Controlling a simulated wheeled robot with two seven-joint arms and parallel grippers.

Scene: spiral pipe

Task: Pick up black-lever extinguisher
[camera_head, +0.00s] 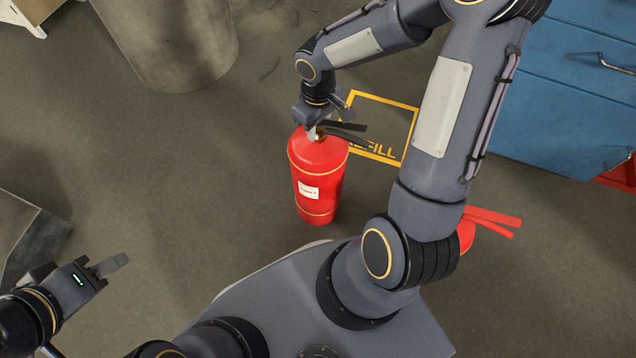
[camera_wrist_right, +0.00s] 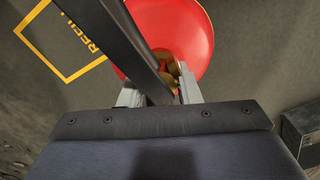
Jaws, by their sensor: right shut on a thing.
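The black-lever extinguisher (camera_head: 318,180) is a red cylinder with a white label, standing upright on the floor in the head view. Its black lever (camera_head: 345,130) points right. My right gripper (camera_head: 314,131) is at its top, shut on the neck below the lever. In the right wrist view the red body (camera_wrist_right: 195,30) lies beyond the right gripper (camera_wrist_right: 168,92), whose fingers close on the brassy neck, with the black lever (camera_wrist_right: 115,35) crossing above. My left gripper (camera_head: 108,266) is at the lower left, away from the extinguisher; its finger gap is unclear.
A yellow "REFILL" square (camera_head: 384,125) is painted on the floor just behind the extinguisher. A second extinguisher with red levers (camera_head: 490,219) is partly hidden behind my right arm. A blue cabinet (camera_head: 570,90) stands at right, a concrete pillar (camera_head: 170,40) at back left.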

